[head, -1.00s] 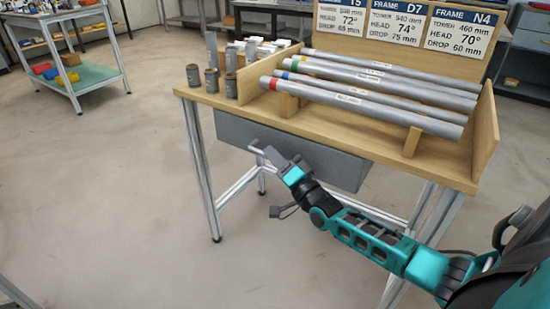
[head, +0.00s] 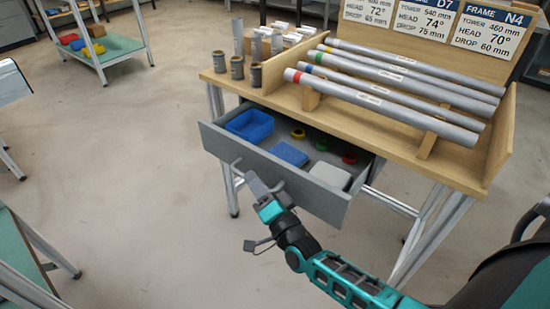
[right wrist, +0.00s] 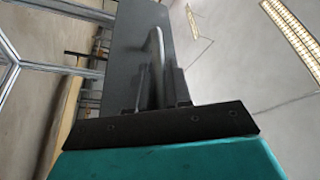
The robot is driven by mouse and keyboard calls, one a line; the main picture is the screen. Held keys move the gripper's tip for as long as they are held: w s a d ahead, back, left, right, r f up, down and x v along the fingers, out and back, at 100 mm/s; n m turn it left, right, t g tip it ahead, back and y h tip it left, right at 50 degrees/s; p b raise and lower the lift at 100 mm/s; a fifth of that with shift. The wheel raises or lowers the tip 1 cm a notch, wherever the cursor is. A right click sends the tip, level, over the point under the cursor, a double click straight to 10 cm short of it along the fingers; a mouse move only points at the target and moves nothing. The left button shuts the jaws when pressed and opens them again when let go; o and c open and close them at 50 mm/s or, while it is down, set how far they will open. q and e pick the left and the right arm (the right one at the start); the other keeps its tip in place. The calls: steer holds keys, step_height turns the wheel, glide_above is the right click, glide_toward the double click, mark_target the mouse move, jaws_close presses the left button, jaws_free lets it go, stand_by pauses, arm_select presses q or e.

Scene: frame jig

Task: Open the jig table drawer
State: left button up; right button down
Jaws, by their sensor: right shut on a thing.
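The grey drawer (head: 265,169) of the wooden jig table (head: 290,110) stands pulled out towards me in the head view. Inside it show a blue bin, a blue block, a pale block and several coloured rings. My right gripper (head: 259,182) is at the drawer's front, shut on its bar handle (head: 240,165). In the right wrist view the handle (right wrist: 156,60) rises between the fingers against the dark drawer front (right wrist: 130,45). The fingertips are partly hidden there by the gripper body. My left gripper is not in view.
Labelled grey tubes (head: 390,105) lie on the table's rack, with several short cylinders (head: 237,68) at its left corner. A shelf cart (head: 95,55) stands at the back left. A green-topped bench (head: 20,265) is at the lower left. The floor between is clear.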

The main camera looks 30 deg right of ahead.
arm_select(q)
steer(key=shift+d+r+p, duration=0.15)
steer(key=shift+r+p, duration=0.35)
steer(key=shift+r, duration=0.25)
arm_select(e)
steer(key=s+a, duration=0.3)
steer(key=a, duration=0.4)
steer(key=c, duration=1.1)
jaws_free()
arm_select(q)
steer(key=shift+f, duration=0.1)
arm_select(e)
steer(key=shift+f, duration=0.1)
